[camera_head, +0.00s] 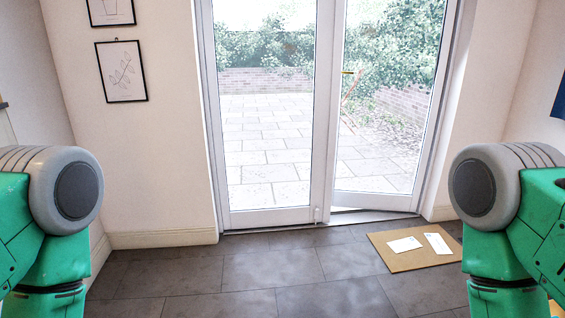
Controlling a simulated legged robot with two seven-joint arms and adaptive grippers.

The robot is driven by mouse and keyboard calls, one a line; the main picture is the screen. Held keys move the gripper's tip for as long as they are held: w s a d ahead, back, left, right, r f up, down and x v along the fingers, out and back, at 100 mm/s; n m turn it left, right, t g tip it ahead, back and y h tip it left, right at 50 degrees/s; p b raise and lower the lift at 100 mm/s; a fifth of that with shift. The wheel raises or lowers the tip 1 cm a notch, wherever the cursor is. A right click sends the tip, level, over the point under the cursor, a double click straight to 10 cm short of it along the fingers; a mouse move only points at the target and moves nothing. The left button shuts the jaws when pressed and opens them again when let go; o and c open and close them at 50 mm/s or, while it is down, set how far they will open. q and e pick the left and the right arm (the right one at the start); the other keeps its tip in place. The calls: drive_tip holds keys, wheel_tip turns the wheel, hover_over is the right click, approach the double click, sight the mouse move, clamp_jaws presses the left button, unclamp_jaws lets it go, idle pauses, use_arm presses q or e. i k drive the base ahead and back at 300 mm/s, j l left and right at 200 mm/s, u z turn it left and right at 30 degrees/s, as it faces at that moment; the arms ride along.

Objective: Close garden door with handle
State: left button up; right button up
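The garden door is a white-framed glass double door in the wall ahead. Its left leaf (221,150) sits in line with the frame. Its right leaf (375,199) stands ajar, with a wedge-shaped gap showing along the sill (352,216) at its bottom. A small brass-coloured handle (347,72) is on the left side of the right leaf. My two arms show only as green and grey links at the left and right edges. Neither gripper is in view, and nothing of mine touches the door.
A brown doormat (412,261) lies on the dark tiled floor (240,270) before the right leaf, with white papers (438,243) on it. Framed pictures (122,71) hang on the left wall. The floor in front of the left leaf is clear.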

sight(344, 197)
drive_tip(key=i+z, duration=0.1)
drive_tip(key=i, duration=0.4)
drive_tip(key=i+j+z, duration=0.15)
drive_tip(key=i, duration=0.35)
drive_tip(key=i+j+z, duration=0.1)
drive_tip(key=i, duration=0.45)
drive_tip(key=i+j+z, duration=0.15)
drive_tip(key=i, duration=0.35)
